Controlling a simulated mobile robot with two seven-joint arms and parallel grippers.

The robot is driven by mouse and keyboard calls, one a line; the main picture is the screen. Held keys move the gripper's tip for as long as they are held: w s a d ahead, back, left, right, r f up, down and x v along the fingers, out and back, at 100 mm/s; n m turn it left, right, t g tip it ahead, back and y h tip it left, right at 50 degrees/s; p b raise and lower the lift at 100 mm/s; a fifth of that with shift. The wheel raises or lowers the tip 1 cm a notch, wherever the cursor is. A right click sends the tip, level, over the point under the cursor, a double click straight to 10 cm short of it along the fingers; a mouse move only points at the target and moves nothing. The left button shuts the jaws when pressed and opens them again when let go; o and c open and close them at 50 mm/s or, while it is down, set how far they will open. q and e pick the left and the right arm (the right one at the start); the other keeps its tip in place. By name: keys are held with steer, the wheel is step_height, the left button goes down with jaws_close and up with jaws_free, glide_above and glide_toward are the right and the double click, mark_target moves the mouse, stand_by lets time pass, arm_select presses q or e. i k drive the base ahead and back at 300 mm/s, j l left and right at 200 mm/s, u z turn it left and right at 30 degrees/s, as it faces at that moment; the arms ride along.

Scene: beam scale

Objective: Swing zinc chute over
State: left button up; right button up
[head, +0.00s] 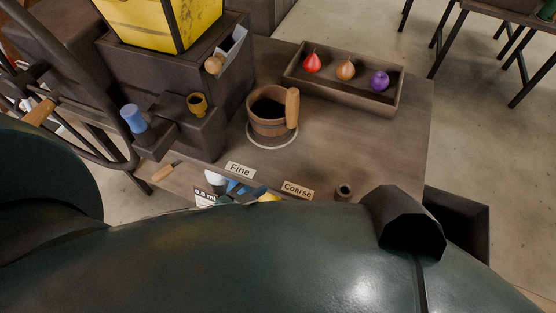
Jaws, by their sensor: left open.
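The zinc chute (234,42) is a grey metal trough at the upper right side of the dark box (158,72) under the yellow hopper. It points up and to the right. A round wooden knob (214,65) sits at its lower end. My left gripper (249,196) shows only in a small part above the edge of my large dark green arm, near the table's front. It is open, well below the chute in the picture and apart from it. Most of it is hidden. My right gripper is not in view.
A wooden mug (267,125) stands on a pale ring right of the box. A tray (396,110) with red, orange and purple pieces lies behind it. Labels read Fine (239,170) and Coarse (298,190). A blue peg (133,118) and brass cup (197,104) stand at left.

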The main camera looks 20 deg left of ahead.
mark_target(217, 65)
steer(key=k, duration=1)
